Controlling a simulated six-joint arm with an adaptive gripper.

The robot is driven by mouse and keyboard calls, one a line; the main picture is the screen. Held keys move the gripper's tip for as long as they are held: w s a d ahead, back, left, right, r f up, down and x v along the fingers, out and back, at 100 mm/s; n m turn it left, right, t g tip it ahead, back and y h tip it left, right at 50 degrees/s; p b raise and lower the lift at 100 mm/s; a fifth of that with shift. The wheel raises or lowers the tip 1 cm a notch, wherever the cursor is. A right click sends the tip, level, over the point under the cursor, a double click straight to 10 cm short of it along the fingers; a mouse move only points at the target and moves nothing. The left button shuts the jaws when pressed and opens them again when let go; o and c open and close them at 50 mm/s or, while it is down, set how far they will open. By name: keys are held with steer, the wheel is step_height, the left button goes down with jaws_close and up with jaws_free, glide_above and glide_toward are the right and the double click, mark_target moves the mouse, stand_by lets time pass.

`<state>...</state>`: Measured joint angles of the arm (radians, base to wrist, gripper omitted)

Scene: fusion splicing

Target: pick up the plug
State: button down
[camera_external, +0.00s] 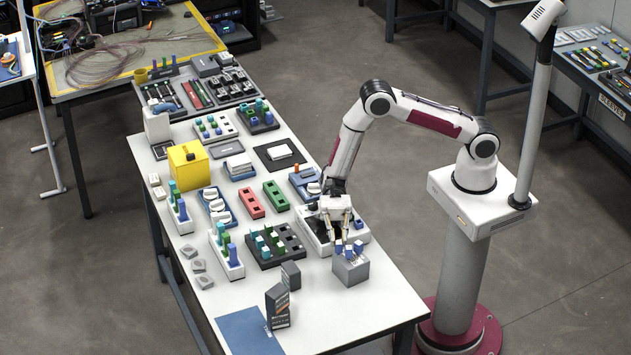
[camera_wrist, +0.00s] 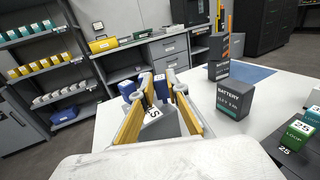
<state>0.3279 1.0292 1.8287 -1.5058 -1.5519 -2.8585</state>
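Several small blue plugs (camera_external: 358,246) stand upright in the top of a grey block (camera_external: 352,270) near the front right edge of the white table. My gripper (camera_external: 340,238) points down just above the block. In the wrist view, its two yellowish fingers (camera_wrist: 160,92) are apart, either side of the block's labelled face. One blue plug (camera_wrist: 160,86) shows between the fingertips and another (camera_wrist: 127,88) to the left. The fingers partly hide the block and plugs. I cannot tell whether a finger touches a plug.
Dark battery boxes (camera_external: 278,306) stand left of the grey block, and one shows in the wrist view (camera_wrist: 235,98). A dark tray with green and blue pieces (camera_external: 290,256) and a white open-topped unit (camera_external: 317,236) are close by. The table's front right corner is clear.

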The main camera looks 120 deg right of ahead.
steer(key=shift+r, duration=0.15)
step_height(320, 180, up, 10)
stand_by(1.1)
steer(key=shift+f, duration=0.2)
steer(key=n+g, duration=0.1)
steer(key=g, duration=0.1)
steer(key=s+n+g+y, duration=0.1)
steer(key=n+g, duration=0.1)
steer(key=s+n+g, duration=0.1)
steer(key=g, duration=0.2)
steer(key=shift+d+r+n, duration=0.1)
steer(key=shift+r+n, duration=0.1)
steer(key=shift+n, duration=0.1)
stand_by(0.5)
steer(key=shift+f, duration=3.15)
steer(key=shift+f, duration=0.1)
